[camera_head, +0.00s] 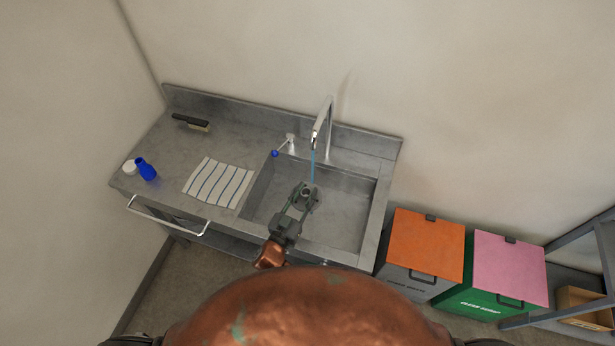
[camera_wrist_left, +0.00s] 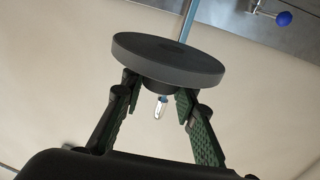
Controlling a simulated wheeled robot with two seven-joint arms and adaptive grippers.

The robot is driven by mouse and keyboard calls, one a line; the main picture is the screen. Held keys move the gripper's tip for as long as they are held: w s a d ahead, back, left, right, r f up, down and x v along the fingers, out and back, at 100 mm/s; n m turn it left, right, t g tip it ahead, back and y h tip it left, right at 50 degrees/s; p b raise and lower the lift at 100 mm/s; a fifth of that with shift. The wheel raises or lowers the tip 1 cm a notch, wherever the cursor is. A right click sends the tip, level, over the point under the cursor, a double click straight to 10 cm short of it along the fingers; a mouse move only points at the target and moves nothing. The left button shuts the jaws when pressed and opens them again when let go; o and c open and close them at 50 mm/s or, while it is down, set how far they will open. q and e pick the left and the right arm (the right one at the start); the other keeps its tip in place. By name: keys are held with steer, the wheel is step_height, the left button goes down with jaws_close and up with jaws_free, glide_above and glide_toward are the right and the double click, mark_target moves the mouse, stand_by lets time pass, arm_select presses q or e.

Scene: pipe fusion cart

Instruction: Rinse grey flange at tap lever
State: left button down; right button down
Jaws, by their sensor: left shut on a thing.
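My left gripper (camera_head: 303,200) is over the steel sink basin (camera_head: 345,215), under the tap (camera_head: 325,125). It is shut on the grey flange (camera_head: 307,191), a round disc with a hub. In the left wrist view the grey flange (camera_wrist_left: 165,62) sits between the fingers (camera_wrist_left: 155,100), held by its hub. A thin blue water stream (camera_head: 313,165) runs down from the spout to the flange. It also shows in the wrist view (camera_wrist_left: 188,22). The tap lever (camera_head: 283,146) with a blue knob (camera_head: 275,153) stands left of the tap. My right gripper is not in view.
A striped cloth (camera_head: 218,183), a blue bottle (camera_head: 147,169), a white cup-like item (camera_head: 129,167) and a brush (camera_head: 190,122) lie on the counter left of the basin. An orange-lidded bin (camera_head: 427,243) and a pink-lidded bin (camera_head: 510,267) stand to the right, beside a shelf (camera_head: 580,240).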

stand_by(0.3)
arm_select(q)
steer(key=s+r+p, duration=0.2)
steer(key=p, duration=0.1)
steer(key=s+r+p, duration=0.1)
steer(key=shift+s+a+r, duration=0.2)
steer(key=shift+s+a, duration=0.15)
steer(key=shift+a, duration=0.05)
steer(key=shift+s+a+r+p, duration=0.1)
steer(key=shift+s+r+p, duration=0.25)
steer(key=shift+s+p, duration=0.25)
